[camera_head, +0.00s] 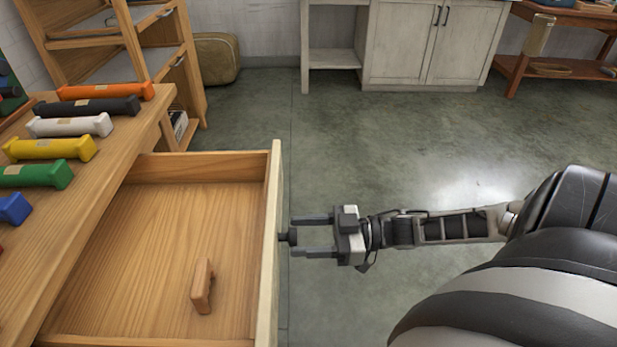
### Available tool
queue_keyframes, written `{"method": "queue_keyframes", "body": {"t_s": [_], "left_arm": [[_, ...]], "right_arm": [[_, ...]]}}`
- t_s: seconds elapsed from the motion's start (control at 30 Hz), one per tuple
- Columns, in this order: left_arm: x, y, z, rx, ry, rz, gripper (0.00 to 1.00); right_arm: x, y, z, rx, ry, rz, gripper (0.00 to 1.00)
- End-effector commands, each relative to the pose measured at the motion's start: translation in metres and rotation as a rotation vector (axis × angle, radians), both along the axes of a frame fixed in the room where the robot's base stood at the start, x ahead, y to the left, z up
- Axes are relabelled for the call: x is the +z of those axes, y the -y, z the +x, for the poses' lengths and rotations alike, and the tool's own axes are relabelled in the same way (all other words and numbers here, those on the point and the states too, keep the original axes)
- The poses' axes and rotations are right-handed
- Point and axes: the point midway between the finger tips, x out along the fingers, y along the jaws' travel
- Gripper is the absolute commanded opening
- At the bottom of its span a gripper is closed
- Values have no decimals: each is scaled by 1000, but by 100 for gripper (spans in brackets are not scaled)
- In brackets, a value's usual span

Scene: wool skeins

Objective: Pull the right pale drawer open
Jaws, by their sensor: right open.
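The pale drawer (272,220) is pulled well out from under the wooden table on the left. Its front panel is pale, and its inside is bare wood with one small brown block (202,286) lying in it. A dark knob (288,237) sticks out from the front panel. My right gripper (308,235) points left at the knob, its two fingers apart, one on each side of it. I cannot tell whether a finger touches the knob. My left gripper is not in view.
The table (88,225) holds a row of coloured skeins, among them an orange one (105,91) and a green one (36,174). A wooden shelf (188,62) and a tan bag (216,58) stand behind. The grey floor (400,135) beyond my right arm is clear.

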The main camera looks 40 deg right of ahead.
Motion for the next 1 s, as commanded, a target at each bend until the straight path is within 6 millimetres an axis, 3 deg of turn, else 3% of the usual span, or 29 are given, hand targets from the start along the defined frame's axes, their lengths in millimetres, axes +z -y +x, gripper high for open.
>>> {"method": "queue_keyframes", "body": {"t_s": [0.2,0.37,0.8,1.0], "left_arm": [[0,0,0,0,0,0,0],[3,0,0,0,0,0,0],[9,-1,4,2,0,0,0],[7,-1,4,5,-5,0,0]], "right_arm": [[-1,2,-1,-1,-2,-1,55],[-1,16,-13,-1,-6,-5,55],[-1,94,-78,-2,-4,-5,55],[-1,116,-97,-1,-2,-2,55]]}}
